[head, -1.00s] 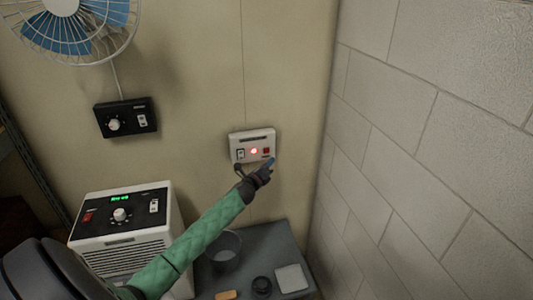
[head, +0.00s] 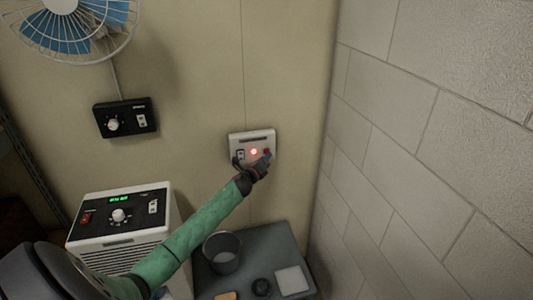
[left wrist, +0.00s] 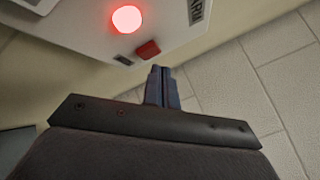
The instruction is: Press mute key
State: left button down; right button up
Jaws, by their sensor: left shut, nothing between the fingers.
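A white alarm panel (head: 237,137) is mounted on the beige wall, with a glowing red lamp (head: 254,152), a rocker switch at its left and a small red key (head: 267,152) at its right. My left gripper (head: 266,158) is shut and empty at the panel's lower right, just below the red key and partly covering that corner. In the left wrist view the lamp (left wrist: 127,18) glows and the red key (left wrist: 148,49) sits just beyond my closed fingertips (left wrist: 160,70). I cannot tell whether they touch. My right gripper is not in view.
A black control box (head: 126,118) hangs on the wall below a blue-bladed fan (head: 75,25). A white unit with a green display (head: 118,240) stands lower left. A grey table (head: 262,240) holds a bin (head: 222,252) and small items. A block wall (head: 430,130) closes the right side.

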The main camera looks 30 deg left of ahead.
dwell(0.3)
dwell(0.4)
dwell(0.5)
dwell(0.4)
pick_arm(q)
jog(key=shift+w+a, duration=0.25)
jog(key=shift+a, duration=0.1)
dwell(0.4)
